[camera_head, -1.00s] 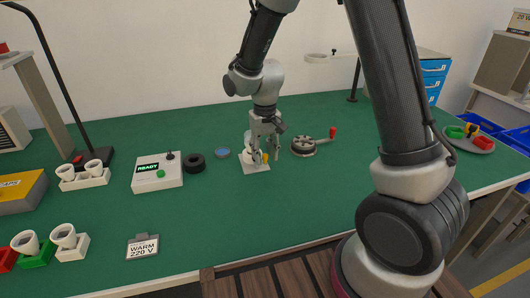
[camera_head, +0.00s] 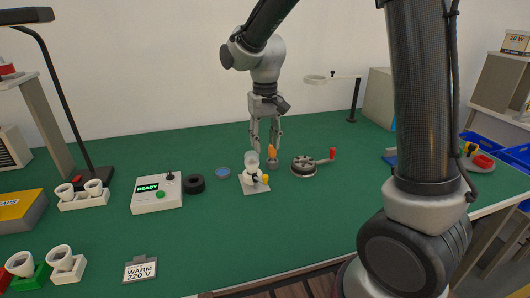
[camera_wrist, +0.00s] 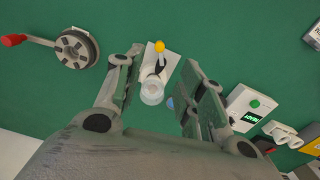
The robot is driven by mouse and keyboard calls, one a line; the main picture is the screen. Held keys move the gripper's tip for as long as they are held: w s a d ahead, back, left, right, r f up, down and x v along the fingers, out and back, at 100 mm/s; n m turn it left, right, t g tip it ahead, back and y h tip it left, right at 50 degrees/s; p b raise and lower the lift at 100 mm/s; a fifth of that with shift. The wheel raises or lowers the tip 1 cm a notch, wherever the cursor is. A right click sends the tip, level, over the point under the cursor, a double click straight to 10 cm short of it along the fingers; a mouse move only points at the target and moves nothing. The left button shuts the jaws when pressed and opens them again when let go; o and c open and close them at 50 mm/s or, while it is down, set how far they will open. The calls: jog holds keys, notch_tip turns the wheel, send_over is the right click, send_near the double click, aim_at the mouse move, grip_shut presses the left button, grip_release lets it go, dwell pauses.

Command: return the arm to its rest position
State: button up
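My gripper (camera_head: 265,146) hangs above the green bench, fingers pointing down. The wrist view shows its fingers apart (camera_wrist: 157,100) with nothing held between them. Below them stands a small white fixture with a square base plate (camera_head: 255,187) and a yellow-tipped lever (camera_head: 265,178). A pale bulb (camera_head: 252,160) stands upright on the fixture; it also shows between the fingers in the wrist view (camera_wrist: 152,91). My gripper is clear of the bulb. My arm reaches in from the right of the head view.
The box reading READY (camera_head: 157,193), a black ring (camera_head: 195,184) and a desk lamp (camera_head: 65,100) are to the left. The bench front is mostly clear.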

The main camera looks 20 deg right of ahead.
jog(key=shift+s+r, duration=0.1)
jog(key=shift+r, duration=0.05)
jog(key=s+d+r+t, duration=0.1)
jog(key=s+d+r, duration=0.2)
jog(key=s+d, duration=0.2)
jog(key=s+d+r+m+t, duration=0.1)
jog(key=s+d+r, duration=0.3)
jog(key=s, duration=0.6)
jog(key=s+d+r+t, duration=0.2)
jog(key=s+d+r, duration=0.2)
jog(key=s+d, duration=0.4)
